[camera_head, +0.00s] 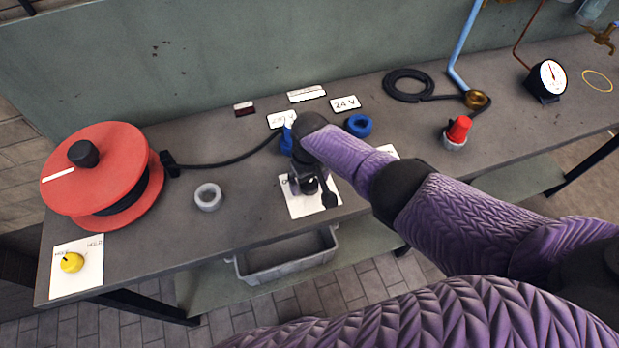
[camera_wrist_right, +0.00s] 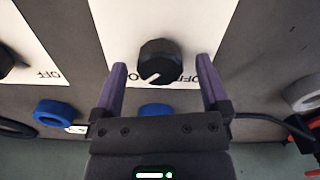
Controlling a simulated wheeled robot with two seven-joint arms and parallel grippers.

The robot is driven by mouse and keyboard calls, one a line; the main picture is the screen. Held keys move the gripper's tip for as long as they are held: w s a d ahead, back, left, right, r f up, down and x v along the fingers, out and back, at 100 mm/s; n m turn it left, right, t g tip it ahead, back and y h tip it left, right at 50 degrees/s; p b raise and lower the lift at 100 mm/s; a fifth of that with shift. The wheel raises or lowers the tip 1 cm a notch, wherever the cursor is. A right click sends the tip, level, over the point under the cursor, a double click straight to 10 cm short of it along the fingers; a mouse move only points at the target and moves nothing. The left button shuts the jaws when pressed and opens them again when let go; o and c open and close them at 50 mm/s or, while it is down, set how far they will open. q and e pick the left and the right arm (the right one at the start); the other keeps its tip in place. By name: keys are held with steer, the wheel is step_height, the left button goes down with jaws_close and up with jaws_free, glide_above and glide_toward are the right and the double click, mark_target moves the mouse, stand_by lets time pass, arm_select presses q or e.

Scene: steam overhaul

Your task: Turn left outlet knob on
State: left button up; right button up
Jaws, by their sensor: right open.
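The left outlet knob (camera_wrist_right: 160,62) is black and round with a white pointer mark, on a white plate (camera_wrist_right: 112,22) in the right wrist view. The pointer aims toward the lower left there, between a partly hidden label on the left and "OFF" on the right. My right gripper (camera_wrist_right: 163,84) is open, its two purple fingers on either side of the knob's near edge with visible gaps. In the head view the right gripper (camera_head: 312,192) is over the white plate (camera_head: 298,208) and covers much of it. My left gripper is not in view.
Another black knob (camera_wrist_right: 8,60) sits on the neighbouring plate. A blue ring socket (camera_head: 358,125), a grey ring (camera_head: 208,197), a red cable reel (camera_head: 112,170) and a yellow knob (camera_head: 72,262) are on the bench. A grey bin (camera_head: 285,268) is below the front edge.

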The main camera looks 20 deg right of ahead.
mark_target(310, 183)
step_height(310, 183, up, 10)
steer(key=p, duration=0.5)
steer(key=shift+p, duration=0.35)
